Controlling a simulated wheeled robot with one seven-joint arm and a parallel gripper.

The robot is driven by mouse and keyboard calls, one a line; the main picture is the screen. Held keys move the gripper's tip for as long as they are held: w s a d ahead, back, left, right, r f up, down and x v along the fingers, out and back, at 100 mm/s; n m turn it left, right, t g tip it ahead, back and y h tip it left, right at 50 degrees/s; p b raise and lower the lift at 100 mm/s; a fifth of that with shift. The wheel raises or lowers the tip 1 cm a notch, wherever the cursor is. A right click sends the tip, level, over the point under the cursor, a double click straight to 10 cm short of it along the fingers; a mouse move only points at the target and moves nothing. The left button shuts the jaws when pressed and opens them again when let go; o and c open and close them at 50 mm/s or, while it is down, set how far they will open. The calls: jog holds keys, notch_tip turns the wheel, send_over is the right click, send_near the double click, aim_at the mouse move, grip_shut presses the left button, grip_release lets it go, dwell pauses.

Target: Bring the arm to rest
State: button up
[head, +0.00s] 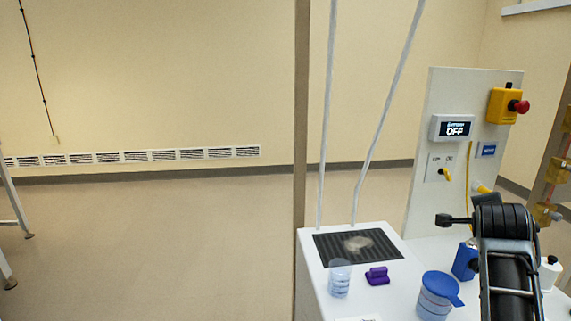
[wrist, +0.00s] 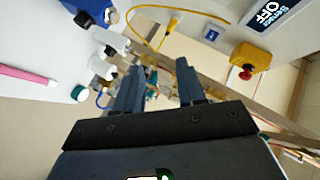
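My arm (head: 505,255) stands at the lower right of the head view, over the right part of the white bench. I cannot make out my gripper's fingertips there. In the wrist view my gripper (wrist: 158,82) shows two dark fingers spread apart, with nothing between them but distant background. The wrist view is rolled, so the bench lies along its left side.
A white panel (head: 430,150) carries a display (head: 457,128) reading OFF and a red emergency button (head: 518,106). A clear beaker (head: 340,279), purple block (head: 377,276) and blue-lidded jar (head: 437,296) stand on the bench. A blue bottle (head: 465,262) is close beside my arm. Floor at left is clear.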

jog(key=s+a+f+n+t+y, duration=0.1)
jog(key=s+a+f+n+y, duration=0.1)
jog(key=s+a+f+n, duration=0.55)
jog(key=s+a+f+n+t+y, duration=0.1)
jog(key=s+a+f+n+t, duration=0.3)
jog(key=s, duration=0.6)
jog(key=s+a+f+n+g+y, duration=0.1)
jog(key=s+a+f+n+y, duration=0.15)
jog(key=s+a+f, duration=0.4)
jog(key=s+a+r+n+y, duration=0.1)
jog(key=s+a+r+n, duration=0.1)
jog(key=s, duration=0.7)
jog(key=s+a+r+n+y, duration=0.1)
jog(key=s+a+r+n, duration=0.1)
jog(key=s+a, duration=0.3)
jog(key=s+a+r+n+y, duration=0.1)
jog(key=s+a+r+n, duration=0.1)
jog(key=s, duration=1.1)
notch_tip(320, 180, up, 2)
jog(key=shift+s+a+r+n+t+y+b, duration=0.2)
jog(key=shift+s+a+n+t+y+b, duration=0.15)
jog(key=shift+a, duration=0.3)
jog(key=shift+d, duration=0.1)
